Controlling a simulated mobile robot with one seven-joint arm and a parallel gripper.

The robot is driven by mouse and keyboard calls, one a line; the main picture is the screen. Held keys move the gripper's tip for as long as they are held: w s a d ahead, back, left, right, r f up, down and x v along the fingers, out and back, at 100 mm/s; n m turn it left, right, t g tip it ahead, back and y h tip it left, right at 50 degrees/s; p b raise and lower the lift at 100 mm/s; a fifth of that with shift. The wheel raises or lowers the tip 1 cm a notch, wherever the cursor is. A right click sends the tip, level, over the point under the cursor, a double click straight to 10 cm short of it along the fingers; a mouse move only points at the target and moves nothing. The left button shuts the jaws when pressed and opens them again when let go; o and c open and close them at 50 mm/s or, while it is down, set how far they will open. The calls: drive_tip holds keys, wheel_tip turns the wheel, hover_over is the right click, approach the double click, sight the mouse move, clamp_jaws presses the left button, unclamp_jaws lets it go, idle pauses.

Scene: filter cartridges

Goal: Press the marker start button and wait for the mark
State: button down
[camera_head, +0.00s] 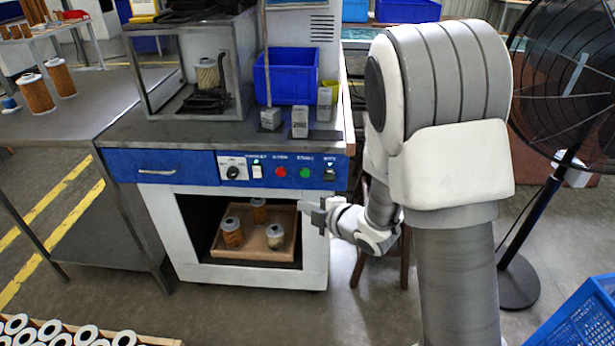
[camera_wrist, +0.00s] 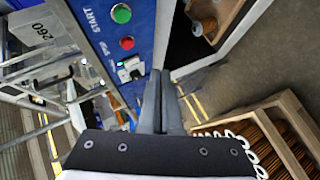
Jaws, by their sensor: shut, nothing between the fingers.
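The green start button (camera_head: 305,173) is on the blue control panel (camera_head: 190,170) of the marking machine, right of a red button (camera_head: 280,172). In the wrist view the green button (camera_wrist: 121,13) sits by the word START, with the red button (camera_wrist: 127,43) below it. My gripper (camera_head: 306,207) is shut and empty, in front of the machine and lower than the panel's buttons. In the wrist view its closed fingers (camera_wrist: 160,76) point along the panel, apart from the green button. A cartridge (camera_head: 207,75) stands upright inside the framed marker enclosure (camera_head: 161,97).
A tray (camera_head: 250,253) with 3 cartridges sits in the open bay below the panel. A blue bin (camera_head: 287,78) and grey numbered blocks (camera_head: 300,122) stand on the machine top. A fan (camera_head: 570,90) is at right, and a cartridge crate (camera_head: 150,340) at lower left.

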sight(305, 173)
drive_tip(key=shift+w+d+p, duration=0.2)
drive_tip(key=shift+w+p, duration=1)
drive_tip(key=shift+w, duration=3.2)
drive_tip(key=shift+w, duration=0.4)
drive_tip(key=shift+w, duration=0.35)
drive_tip(key=shift+s, duration=0.1)
drive_tip(key=shift+s+b, duration=0.55)
drive_tip(key=shift+s, duration=0.1)
